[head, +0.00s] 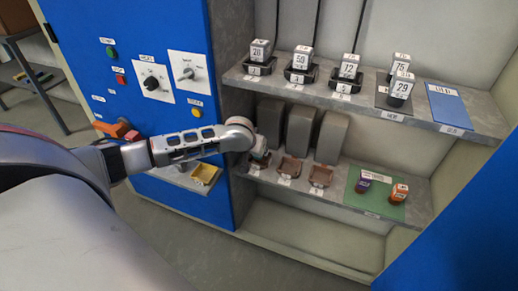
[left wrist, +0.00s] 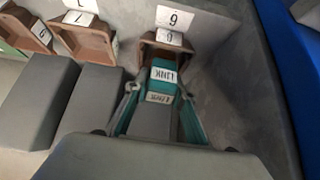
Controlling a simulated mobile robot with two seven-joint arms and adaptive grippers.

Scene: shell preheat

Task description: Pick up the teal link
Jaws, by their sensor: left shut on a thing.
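The teal link (left wrist: 163,73), with white labels, is between the fingers of my left gripper (left wrist: 160,104) in the left wrist view. The gripper is shut on it. The link is at the brown holder (left wrist: 176,45) with the white number tag; I cannot tell whether it still touches the holder. In the head view my left gripper (head: 260,158) reaches to the left end of the lower shelf, and only a small teal patch shows there. My right gripper is not in view.
Two more brown holders (head: 289,167) (head: 320,176) stand to the right, with grey blocks (head: 300,130) behind. A green mat (head: 371,208) holds two small jars. The upper shelf (head: 420,118) carries several numbered blocks. A blue control panel (head: 130,60) is at left.

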